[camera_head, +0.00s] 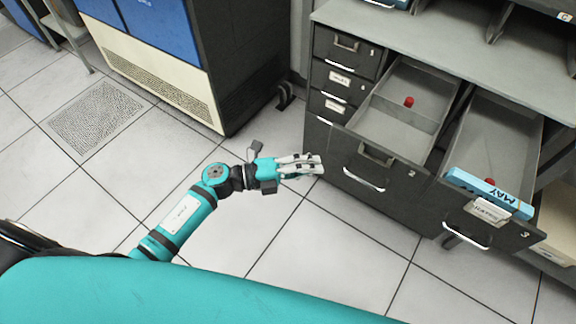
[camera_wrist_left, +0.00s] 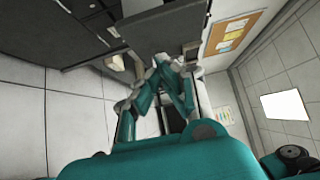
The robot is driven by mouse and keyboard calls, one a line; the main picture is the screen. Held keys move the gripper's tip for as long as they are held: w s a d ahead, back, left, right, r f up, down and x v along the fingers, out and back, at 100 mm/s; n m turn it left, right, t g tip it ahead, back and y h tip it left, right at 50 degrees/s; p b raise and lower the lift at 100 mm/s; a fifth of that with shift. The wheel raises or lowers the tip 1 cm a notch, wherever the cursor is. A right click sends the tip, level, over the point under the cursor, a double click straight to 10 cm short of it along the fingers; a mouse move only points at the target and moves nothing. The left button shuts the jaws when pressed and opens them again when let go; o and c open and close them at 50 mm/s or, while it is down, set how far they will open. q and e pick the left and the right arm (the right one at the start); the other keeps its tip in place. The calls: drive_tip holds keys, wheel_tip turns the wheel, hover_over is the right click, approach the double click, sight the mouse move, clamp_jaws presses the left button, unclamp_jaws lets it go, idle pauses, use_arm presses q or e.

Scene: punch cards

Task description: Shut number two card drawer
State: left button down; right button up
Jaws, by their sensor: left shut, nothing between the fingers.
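The number two card drawer (camera_head: 365,168) is grey metal and stands pulled out from the cabinet. Its front carries a handle, a label holder and the number 2, and a small red object (camera_head: 409,101) shows inside. My left gripper (camera_head: 318,164) is shut and empty, just left of the drawer's front in the head view. In the left wrist view the fingers (camera_wrist_left: 172,75) are together, close to a dark panel that looks like the drawer front. I cannot tell whether they touch it. My right gripper is not in view.
The number three drawer (camera_head: 478,222) is also open, with a blue MAY card box (camera_head: 490,192) at its front. The number one drawer (camera_head: 345,45) is shut. A blue and cream machine (camera_head: 170,60) stands left. Tiled floor (camera_head: 330,235) in front is clear.

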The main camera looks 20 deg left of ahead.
sight(341, 152)
use_arm(q)
drive_tip(key=w, duration=0.2)
drive_tip(key=w+d, duration=0.1)
drive_tip(key=w, duration=0.1)
drive_tip(key=shift+d, duration=0.2)
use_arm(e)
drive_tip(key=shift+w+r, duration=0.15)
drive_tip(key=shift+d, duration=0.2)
